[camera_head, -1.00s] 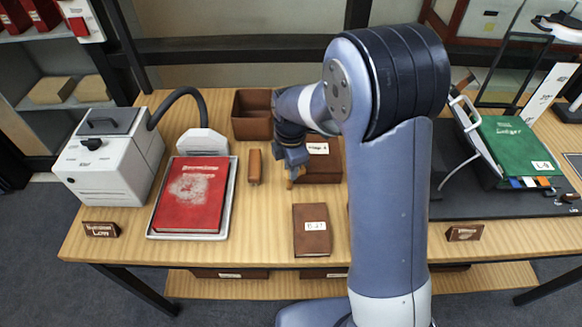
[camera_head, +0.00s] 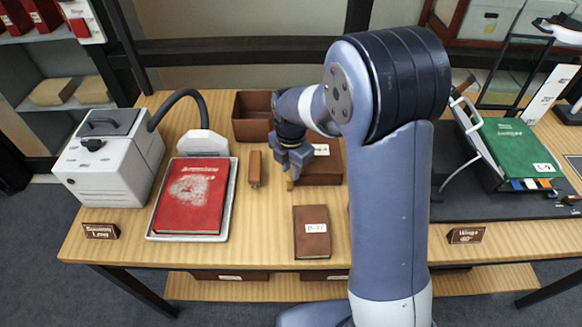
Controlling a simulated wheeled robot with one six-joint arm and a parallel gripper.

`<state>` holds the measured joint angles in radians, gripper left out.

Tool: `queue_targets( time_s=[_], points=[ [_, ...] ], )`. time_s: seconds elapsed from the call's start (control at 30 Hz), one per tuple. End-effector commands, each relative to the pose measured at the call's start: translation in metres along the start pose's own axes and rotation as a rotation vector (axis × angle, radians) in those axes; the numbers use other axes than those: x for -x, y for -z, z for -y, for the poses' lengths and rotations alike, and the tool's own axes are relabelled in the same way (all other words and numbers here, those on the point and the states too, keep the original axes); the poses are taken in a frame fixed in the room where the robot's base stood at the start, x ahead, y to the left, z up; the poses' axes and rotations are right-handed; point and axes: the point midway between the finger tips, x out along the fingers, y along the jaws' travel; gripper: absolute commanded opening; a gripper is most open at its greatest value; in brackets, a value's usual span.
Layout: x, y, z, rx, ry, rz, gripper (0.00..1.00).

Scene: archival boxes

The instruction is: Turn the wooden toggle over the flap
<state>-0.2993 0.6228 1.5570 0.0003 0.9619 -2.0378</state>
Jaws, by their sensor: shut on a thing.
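A brown archival box (camera_head: 322,172) with a white label lies on the table, partly hidden behind my arm. My gripper (camera_head: 291,176) points down at its left front edge. A small tan wooden piece, which looks like the toggle (camera_head: 290,186), shows at the fingertips. The jaws are shut on it. The toggle's exact angle and whether it lies over the flap are too small to tell.
A brown labelled box (camera_head: 312,232) lies in front, and an upright wooden block (camera_head: 254,169) stands to the left. A red book (camera_head: 193,196) lies in a grey tray (camera_head: 233,190). An open brown box (camera_head: 252,128) is behind.

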Motion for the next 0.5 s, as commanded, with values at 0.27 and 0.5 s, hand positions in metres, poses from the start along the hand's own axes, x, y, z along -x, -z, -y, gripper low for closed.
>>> queue_targets(
  time_s=[0.27, 0.5],
  points=[
    [-0.0002, -0.0001, 0.0001, 0.002, 0.001, 0.001, 0.27],
    [-0.0001, 0.0000, 0.0000, 0.001, 0.000, 0.000, 0.44]
  ],
)
